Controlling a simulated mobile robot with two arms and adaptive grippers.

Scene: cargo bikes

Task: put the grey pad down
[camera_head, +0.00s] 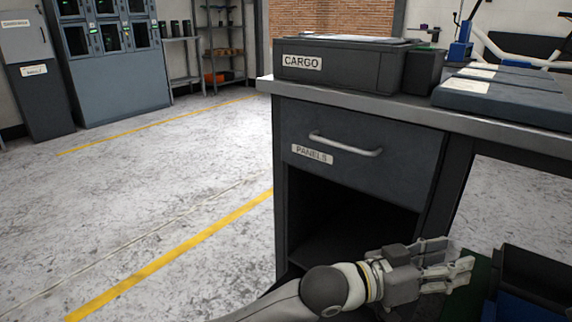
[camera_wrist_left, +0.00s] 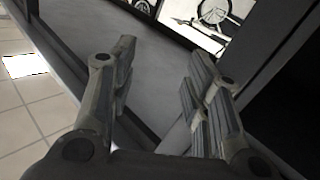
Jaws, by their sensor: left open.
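My left gripper (camera_head: 455,265) is open in front of the bench's open compartment, to the lower right in the head view. In the left wrist view its fingers (camera_wrist_left: 160,95) are spread with nothing gripped between them. Beyond them is a plain grey surface (camera_wrist_left: 160,65); I cannot tell whether it is a pad or part of the bench. Flat grey-blue pads with pale labels (camera_head: 500,102) lie on the bench top at the right. I cannot tell which thing is the grey pad of the task. My right gripper is not in view.
The bench (camera_head: 420,114) has a shut drawer labelled PANELS (camera_head: 360,165) above the open compartment. A dark CARGO box (camera_head: 340,65) stands on top. A dark container with a blue inside (camera_head: 530,285) is at the lower right. Floor at the left is clear.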

